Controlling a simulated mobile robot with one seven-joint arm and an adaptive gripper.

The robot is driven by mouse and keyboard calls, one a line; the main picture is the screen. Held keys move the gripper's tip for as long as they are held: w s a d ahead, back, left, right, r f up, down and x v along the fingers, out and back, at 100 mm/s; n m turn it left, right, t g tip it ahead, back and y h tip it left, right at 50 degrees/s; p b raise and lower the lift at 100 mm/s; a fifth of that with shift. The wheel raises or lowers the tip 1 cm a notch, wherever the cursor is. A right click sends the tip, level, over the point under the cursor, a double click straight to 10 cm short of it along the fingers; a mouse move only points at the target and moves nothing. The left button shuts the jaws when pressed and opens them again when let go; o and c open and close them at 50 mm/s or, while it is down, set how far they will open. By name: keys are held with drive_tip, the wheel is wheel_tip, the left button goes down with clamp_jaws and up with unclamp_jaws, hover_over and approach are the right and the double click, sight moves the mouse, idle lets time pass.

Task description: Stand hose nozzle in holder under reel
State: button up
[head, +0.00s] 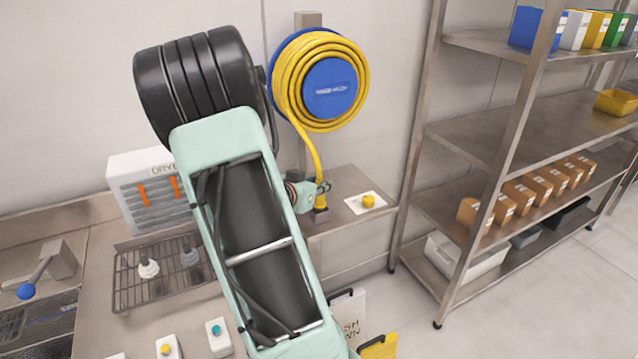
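The hose reel (330,88) hangs on the wall with a yellow hose coiled around its blue hub. The hose runs down to the yellow hose nozzle (321,201), which points downward at the small shelf. The holder (320,215), a small brownish block, is directly below the nozzle at the shelf's left side. The nozzle's lower end meets the holder in the picture; how deep it sits is too small to tell. My gripper (323,188) reaches in from the left at the nozzle's upper part, its dark fingers around or against it. Whether they grip it is unclear.
A white plate with a yellow knob (367,202) lies on the shelf (350,182), right of the holder. A steel rack (520,130) with boxes stands to the right. My arm hides the middle.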

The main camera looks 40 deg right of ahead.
drive_tip(key=o, duration=0.3)
drive_tip(key=shift+r, duration=0.15)
drive_tip(key=shift+a+r, duration=0.2)
drive_tip(key=p+v, duration=0.1)
drive_tip(key=v, duration=1)
drive_tip(key=shift+s+a, duration=0.2)
drive_tip(key=shift+w+r, duration=0.1)
